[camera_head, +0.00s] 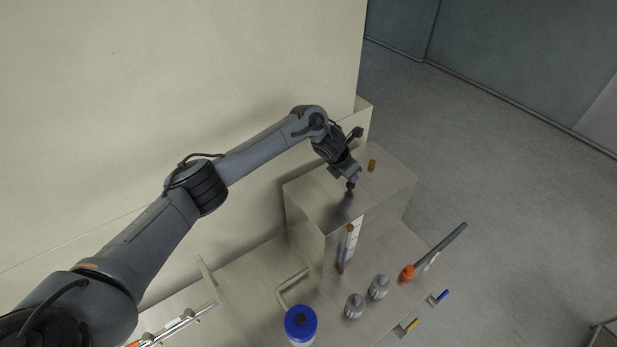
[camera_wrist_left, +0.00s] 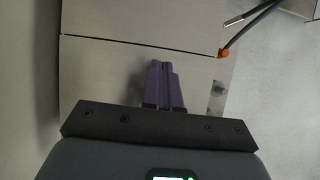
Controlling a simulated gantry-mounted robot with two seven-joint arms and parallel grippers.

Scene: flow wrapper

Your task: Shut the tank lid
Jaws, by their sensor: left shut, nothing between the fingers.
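The tank (camera_head: 305,222) is a pale metal box beside the wall, with an upright sight gauge (camera_head: 350,246) on its front. Its top, the lid (camera_head: 385,180), looks flat and level with the box. I cannot tell whether a small gap is left under it. My left gripper (camera_head: 351,187) points down over the lid, its fingertips at or just above the surface; contact is unclear. In the left wrist view its purple fingers (camera_wrist_left: 165,72) are together, empty, in front of metal panels (camera_wrist_left: 120,62) with a thin seam. My right gripper is out of view.
A small brown knob (camera_head: 372,166) is on the tank top. On the lower deck are a blue-capped container (camera_head: 300,323), two grey knobs (camera_head: 378,287), a bent handle (camera_head: 291,286) and an orange-ended dark bar (camera_head: 437,251). Open floor (camera_head: 500,200) lies to the right.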

